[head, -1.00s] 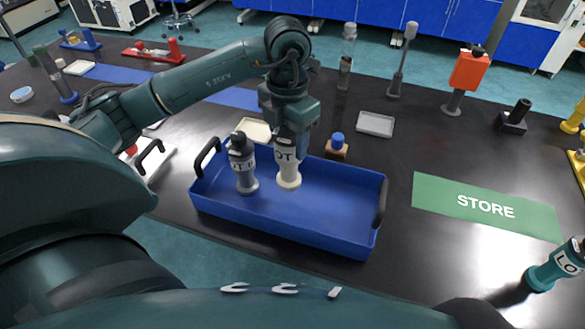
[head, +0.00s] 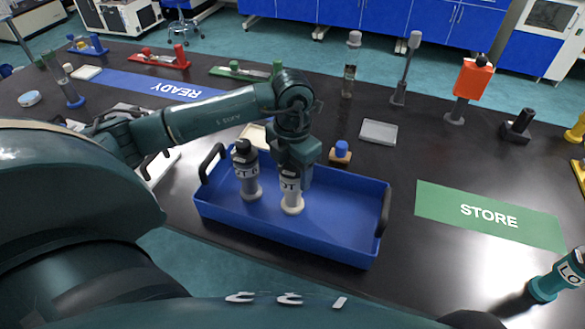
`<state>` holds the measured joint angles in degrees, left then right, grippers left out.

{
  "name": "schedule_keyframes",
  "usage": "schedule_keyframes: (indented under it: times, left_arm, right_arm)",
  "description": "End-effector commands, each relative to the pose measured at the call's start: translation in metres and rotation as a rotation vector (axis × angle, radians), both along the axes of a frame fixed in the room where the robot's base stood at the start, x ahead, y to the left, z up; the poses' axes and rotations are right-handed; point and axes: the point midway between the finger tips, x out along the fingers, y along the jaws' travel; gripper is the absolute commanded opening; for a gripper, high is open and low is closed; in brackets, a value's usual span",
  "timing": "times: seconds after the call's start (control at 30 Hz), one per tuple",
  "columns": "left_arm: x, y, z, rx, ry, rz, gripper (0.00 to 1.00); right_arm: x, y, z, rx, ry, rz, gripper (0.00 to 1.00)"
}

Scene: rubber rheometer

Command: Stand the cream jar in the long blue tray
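The cream jar (head: 291,205), with a cream base, grey body and partly hidden label, is upright in the long blue tray (head: 340,240). Its base appears to be on the tray floor. My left gripper (head: 293,175) comes down over it from above, its fingers around the upper part, and appears shut on it. The gripper hides the jar's top. A grey jar (head: 250,188) with a dark cap stands to its left in the same tray, a small gap apart. My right gripper is not in view.
The tray has dark handles at both ends, and its right half is free. A green STORE mat (head: 440,205) lies right; a teal jar (head: 555,279) stands at lower right.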

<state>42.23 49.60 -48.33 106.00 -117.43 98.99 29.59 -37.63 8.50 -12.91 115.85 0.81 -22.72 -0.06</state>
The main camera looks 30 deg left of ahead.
Motion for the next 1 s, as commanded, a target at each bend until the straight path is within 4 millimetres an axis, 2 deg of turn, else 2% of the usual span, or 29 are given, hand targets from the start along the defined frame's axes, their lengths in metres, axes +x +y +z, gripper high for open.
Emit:
schedule_keyframes:
  times: [0.03, 0.17, 0.5, 0.53, 0.77, 1.0]
  left_arm:
    - [0.000, 0.000, 0.000, 0.000, 0.000, 0.000, 0.64]
    - [0.000, 0.000, 0.000, 0.000, 0.001, 0.000, 0.74]
    - [0.000, 0.000, 0.007, 0.000, 0.000, 0.001, 0.75]
    - [0.001, 0.000, 0.008, 0.001, -0.002, 0.000, 0.75]
    - [0.001, 0.001, 0.052, 0.001, -0.006, 0.000, 0.75]
    - [0.001, 0.000, 0.101, 0.000, -0.004, -0.001, 0.75]
  right_arm:
    - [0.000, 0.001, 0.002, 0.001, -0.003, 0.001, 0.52]
    - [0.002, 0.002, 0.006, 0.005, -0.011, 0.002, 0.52]
    - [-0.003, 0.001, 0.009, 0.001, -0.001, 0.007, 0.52]
    - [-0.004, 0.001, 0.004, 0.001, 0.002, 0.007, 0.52]
    - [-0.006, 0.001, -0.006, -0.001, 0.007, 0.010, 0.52]
    - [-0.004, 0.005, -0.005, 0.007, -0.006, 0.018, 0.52]
